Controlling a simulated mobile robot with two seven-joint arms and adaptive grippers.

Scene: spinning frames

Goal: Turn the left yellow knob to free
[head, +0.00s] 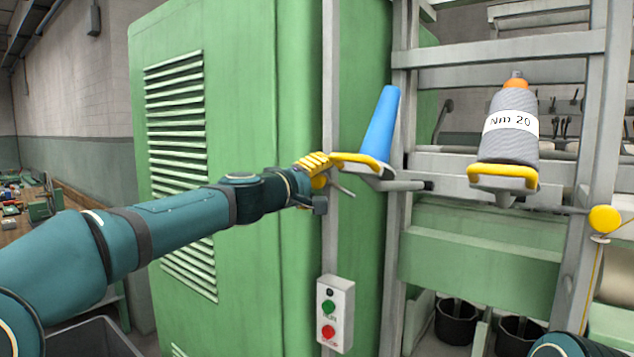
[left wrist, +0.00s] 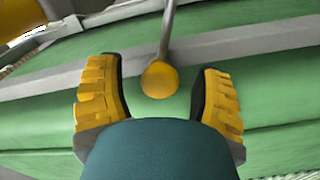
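The left yellow knob (left wrist: 160,80) is a round ball on the end of a thin grey rod. In the left wrist view it sits between the two yellow-padded fingers of my left gripper (left wrist: 160,93), with a gap on each side. In the head view my left gripper (head: 316,165) is at the edge of the green cabinet, and the knob (head: 320,182) is partly covered by its fingers. The gripper is open and holds nothing. A second yellow knob (head: 605,218) is at the far right. My right gripper is outside the views.
A blue cone (head: 382,125) stands in a yellow-handled holder (head: 355,160) just right of my left gripper. A grey bobbin marked Nm 20 (head: 511,145) stands further right. A switch box (head: 335,313) is below. The green cabinet (head: 235,110) rises behind my left arm.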

